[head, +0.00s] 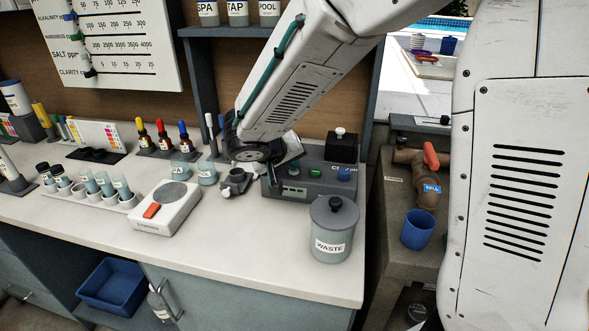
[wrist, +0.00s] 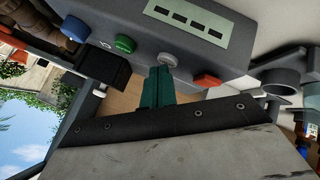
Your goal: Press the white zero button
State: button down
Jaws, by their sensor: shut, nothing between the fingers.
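The white zero button (wrist: 168,60) is a round pale button on the front of a dark grey meter (wrist: 190,15), between a green button (wrist: 125,43) and a red one (wrist: 206,80). In the wrist view, my gripper (wrist: 160,70) is shut with its teal fingers together and empty. The fingertips are right at the lower edge of the white button; I cannot tell whether they touch it. In the head view the meter (head: 332,188) stands at the back right of the counter. My wrist covers part of it, and I cannot make out the white button or fingertips there.
A waste jar (head: 335,243) stands in front of the meter. A grey fitting (head: 235,182), small beakers (head: 207,173) and a white device with an orange switch (head: 168,208) are to its left. A pipe with a red handle (head: 430,160) is beyond the counter's right edge.

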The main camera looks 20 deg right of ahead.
aim_at(292, 173)
jog(key=shift+r, duration=0.9)
jog(key=shift+r, duration=0.1)
jog(key=shift+r, duration=2.4)
jog(key=s+d+r+g+y, duration=0.1)
jog(key=s+d+r+g, duration=0.15)
jog(key=s, duration=0.45)
jog(key=s+d+r+g+y, duration=0.1)
jog(key=s+d, duration=0.3)
jog(key=s, duration=0.3)
jog(key=s+a+f+n+y, duration=0.1)
jog(key=s+y, duration=0.4)
jog(key=s, duration=1.1)
jog(key=shift+s+a+g, duration=0.15)
jog(key=shift+a+g, duration=0.3)
jog(key=shift+a, duration=0.25)
